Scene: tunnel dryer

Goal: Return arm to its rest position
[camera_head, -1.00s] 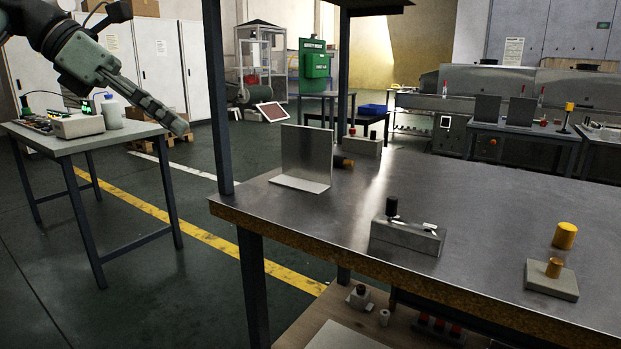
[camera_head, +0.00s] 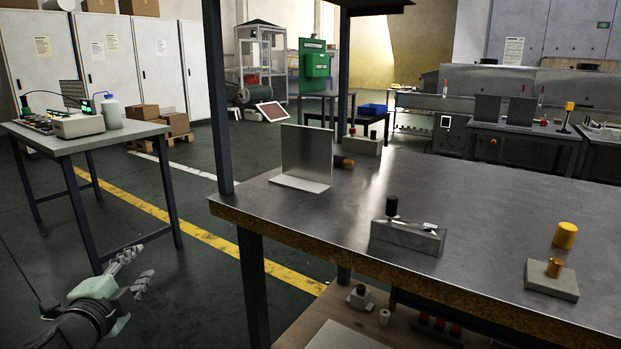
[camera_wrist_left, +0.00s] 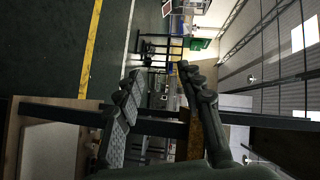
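My left gripper (camera_head: 140,265) is low at the bottom left of the head view, over the floor and left of the workbench (camera_head: 330,225). Its fingers point right and slightly up, spread apart with nothing between them. In the left wrist view the two fingers of the left gripper (camera_wrist_left: 160,85) are also apart, with an empty gap. My right gripper is not in view.
The workbench carries a grey angle plate (camera_head: 307,155), a clamp block (camera_head: 407,236) and a yellow knob block (camera_head: 551,279). A dark post (camera_head: 217,100) rises at its left corner. A side table (camera_head: 85,142) stands at left. Floor between is clear.

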